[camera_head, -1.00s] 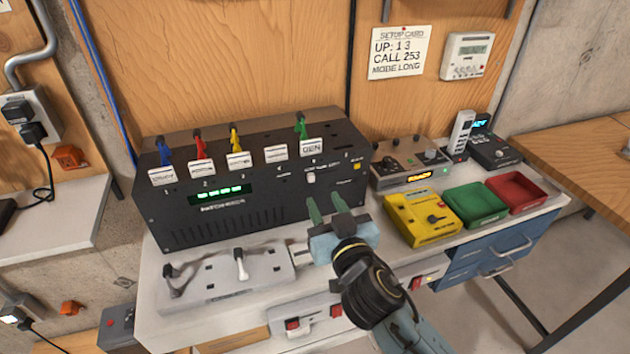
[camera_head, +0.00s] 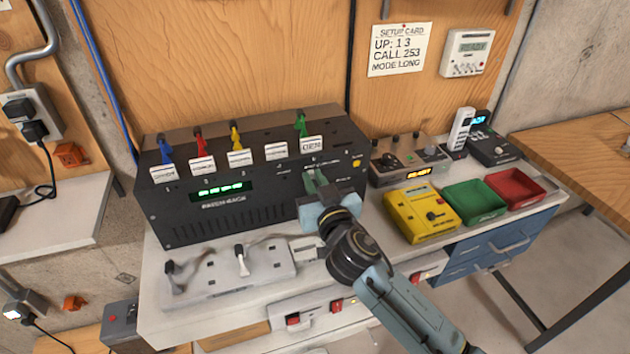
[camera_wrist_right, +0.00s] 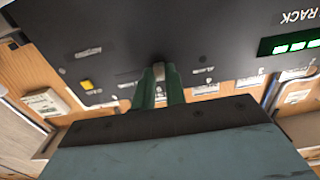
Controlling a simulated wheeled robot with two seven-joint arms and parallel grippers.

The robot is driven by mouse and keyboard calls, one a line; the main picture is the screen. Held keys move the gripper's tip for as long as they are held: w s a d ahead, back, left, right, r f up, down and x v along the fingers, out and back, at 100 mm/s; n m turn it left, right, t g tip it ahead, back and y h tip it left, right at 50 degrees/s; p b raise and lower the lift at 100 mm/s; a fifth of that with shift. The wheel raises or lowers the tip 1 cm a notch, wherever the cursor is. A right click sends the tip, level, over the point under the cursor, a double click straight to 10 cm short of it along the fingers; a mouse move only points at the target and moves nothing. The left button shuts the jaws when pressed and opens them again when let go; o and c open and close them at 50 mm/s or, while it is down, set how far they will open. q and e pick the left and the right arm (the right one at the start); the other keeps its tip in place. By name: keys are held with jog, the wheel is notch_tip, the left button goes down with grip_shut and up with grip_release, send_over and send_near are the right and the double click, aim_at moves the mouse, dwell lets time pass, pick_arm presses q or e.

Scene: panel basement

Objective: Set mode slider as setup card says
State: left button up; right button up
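The setup card (camera_head: 401,50) on the wooden wall reads "UP: 1 3, CALL 253, MODE LONG". The black rack (camera_head: 250,215) stands on the bench with a row of coloured levers and a lit green display. My right gripper (camera_head: 316,182) is at the right part of its front face. In the right wrist view, its green fingers sit close together on either side of a small pale knob, the mode slider (camera_wrist_right: 159,70). They appear shut on it. In the head view the gripper hides the slider, and its setting cannot be read. My left gripper is not in view.
A grey plate with two levers (camera_head: 215,278) lies before the rack. To the right are a yellow box (camera_head: 420,215), a green tray (camera_head: 475,203), a red tray (camera_head: 516,190) and a grey device with knobs (camera_head: 385,172). A meter (camera_head: 467,52) hangs on the wall.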

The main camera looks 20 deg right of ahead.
aim_at(336, 166)
grip_shut()
jog(key=d, duration=0.6)
jog(key=shift+w+p, duration=0.1)
jog(key=shift+p, duration=0.25)
jog(key=shift+a, duration=0.1)
jog(key=o, duration=0.6)
grip_release()
